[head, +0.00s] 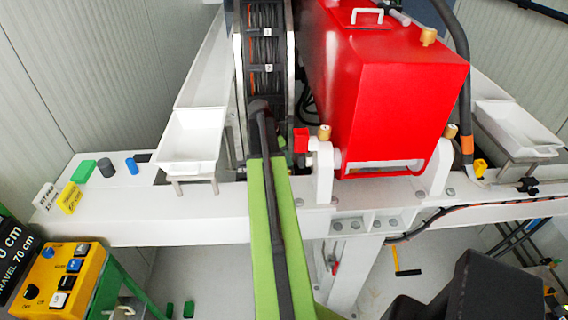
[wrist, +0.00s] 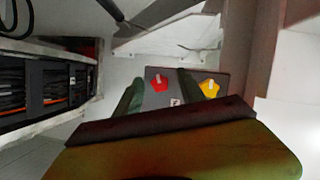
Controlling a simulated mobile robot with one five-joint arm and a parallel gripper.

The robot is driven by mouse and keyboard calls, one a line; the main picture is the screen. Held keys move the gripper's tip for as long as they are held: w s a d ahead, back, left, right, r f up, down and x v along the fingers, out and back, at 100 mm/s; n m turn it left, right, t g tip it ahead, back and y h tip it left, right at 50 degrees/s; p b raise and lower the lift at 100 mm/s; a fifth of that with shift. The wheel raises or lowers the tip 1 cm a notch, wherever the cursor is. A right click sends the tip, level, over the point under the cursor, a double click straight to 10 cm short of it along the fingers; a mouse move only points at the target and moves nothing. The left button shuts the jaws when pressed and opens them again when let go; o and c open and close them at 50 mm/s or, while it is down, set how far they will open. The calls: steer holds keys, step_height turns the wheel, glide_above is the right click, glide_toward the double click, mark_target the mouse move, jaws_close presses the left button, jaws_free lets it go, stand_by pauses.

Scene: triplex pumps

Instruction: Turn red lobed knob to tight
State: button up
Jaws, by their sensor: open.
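The red lobed knob (wrist: 160,83) shows in the wrist view with a pale mark across its face. It sits on a dark grey panel (wrist: 153,72). My gripper (wrist: 159,92) is open, with its two dark green fingers on either side of the knob in the picture. The knob appears beyond the fingertips; I cannot tell how far, and I see no contact. In the head view my green arm reaches up toward the reel, and the knob and fingers cannot be made out there.
A yellow lobed knob (wrist: 209,88) sits close right of the red one. A cable reel (head: 265,50) stands beside the red pump housing (head: 400,110). A white beam (head: 140,218) crosses below, bearing small blocks. A yellow control box (head: 62,278) is at lower left.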

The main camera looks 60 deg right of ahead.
jaws_close()
stand_by(0.3)
steer(key=shift+w+d+m+g+y, duration=0.15)
steer(key=shift+m+g+y, duration=0.2)
steer(key=shift+m, duration=0.85)
steer(key=shift+a+m+y, duration=0.2)
steer(key=shift+m+y, duration=0.05)
steer(key=shift+m, duration=0.45)
jaws_free()
